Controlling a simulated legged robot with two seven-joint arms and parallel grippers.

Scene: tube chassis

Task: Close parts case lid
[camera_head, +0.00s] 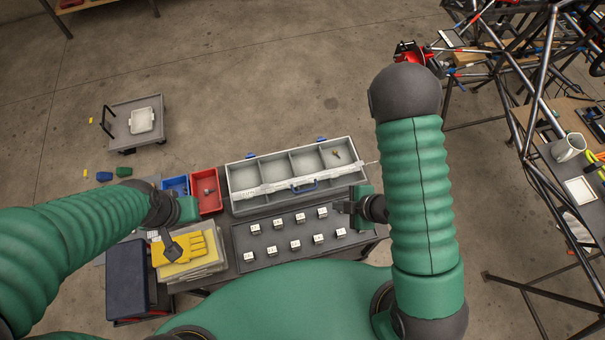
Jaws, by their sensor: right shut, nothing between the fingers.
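The parts case (236,180) is a long grey box on the bench, with its compartments uncovered. A small brownish part (336,153) lies in its rightmost compartment. A pale strip runs along the case's front side by a blue handle (303,187); I cannot tell whether it is the lid seen edge-on. Blue fittings show at the back edge. My right gripper (343,207) is shut and empty, just in front of the case's right end, above the dark tray's right edge.
A dark tray (268,236) with several small white-topped blocks lies in front of the case. A red bin (208,190) and blue bin (176,186) stand left of it. Yellow gloves (202,248) rest on a clear box. A tube frame (515,90) stands at right.

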